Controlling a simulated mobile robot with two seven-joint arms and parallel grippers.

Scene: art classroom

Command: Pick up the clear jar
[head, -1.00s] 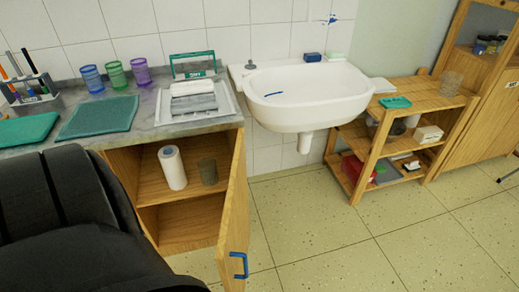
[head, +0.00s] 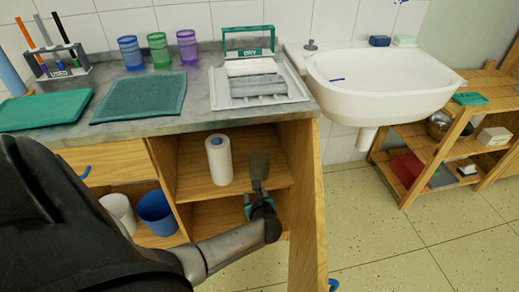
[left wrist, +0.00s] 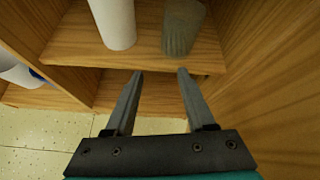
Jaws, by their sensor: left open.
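The clear jar (head: 260,161) looks grey-brown and ribbed. It stands upright on the upper shelf of the open cabinet (head: 237,195) under the counter, and it shows at the top of the left wrist view (left wrist: 183,28). My left gripper (head: 257,186) reaches in at the cabinet front and overlaps the jar's lower part in the head view. In the left wrist view its fingers (left wrist: 160,72) are apart and empty. The jar lies beyond the tips, more in line with the right-hand finger. My right gripper is in neither view.
A white paper roll (head: 219,160) stands just left of the jar. The open wooden door (head: 306,200) bounds the right side. White and blue bins (head: 156,212) stand in the left compartment. The counter (head: 200,97) overhangs the shelf.

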